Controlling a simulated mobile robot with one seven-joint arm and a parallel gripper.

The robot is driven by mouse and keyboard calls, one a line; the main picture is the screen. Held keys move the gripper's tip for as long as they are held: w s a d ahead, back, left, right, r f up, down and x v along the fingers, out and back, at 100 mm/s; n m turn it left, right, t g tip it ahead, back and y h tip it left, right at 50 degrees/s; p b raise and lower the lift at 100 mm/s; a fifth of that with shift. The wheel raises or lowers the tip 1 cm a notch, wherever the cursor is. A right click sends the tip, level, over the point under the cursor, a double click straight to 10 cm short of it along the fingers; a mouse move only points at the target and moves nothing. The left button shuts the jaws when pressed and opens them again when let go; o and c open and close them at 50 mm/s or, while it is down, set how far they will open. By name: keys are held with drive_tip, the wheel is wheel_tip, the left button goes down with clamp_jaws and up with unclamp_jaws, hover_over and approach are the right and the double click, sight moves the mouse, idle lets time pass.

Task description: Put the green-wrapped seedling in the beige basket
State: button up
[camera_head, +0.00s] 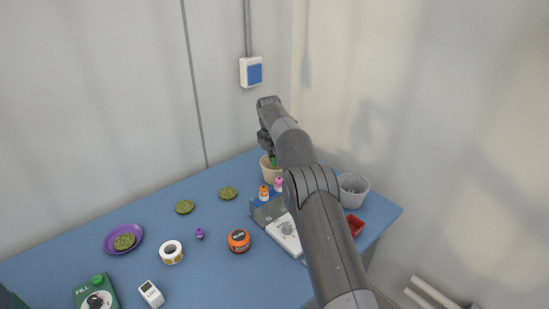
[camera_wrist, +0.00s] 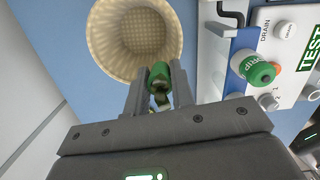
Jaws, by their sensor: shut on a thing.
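My gripper (camera_wrist: 159,88) is shut on the green-wrapped seedling (camera_wrist: 160,73), a small green piece held between the fingertips. The beige basket (camera_wrist: 97,45) is open and looks empty inside in the wrist view. The seedling and fingertips are at the basket's near rim in that picture; I cannot tell their height above it. In the head view the beige basket (camera_head: 267,174) stands near the back of the blue table, partly hidden by my arm. A bit of green (camera_head: 273,159) shows at its rim, below my gripper.
Right of the basket in the wrist view is a white panel (camera_wrist: 275,100) with a green-labelled bottle (camera_wrist: 259,70). In the head view, a pale grey basket (camera_head: 353,188) and red tray (camera_head: 355,226) stand right of my arm.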

sight(273, 157)
drive_tip(key=shift+f, duration=0.55)
drive_tip(key=o, duration=0.9)
drive_tip(key=shift+o, duration=0.2)
drive_tip(key=shift+r, duration=0.1)
drive_tip(key=r, duration=0.8)
drive_tip(key=shift+s+a+r, duration=0.2)
drive_tip(key=shift+s+a, duration=0.1)
drive_tip(key=shift+s, duration=0.1)
drive_tip(key=shift+r, duration=0.1)
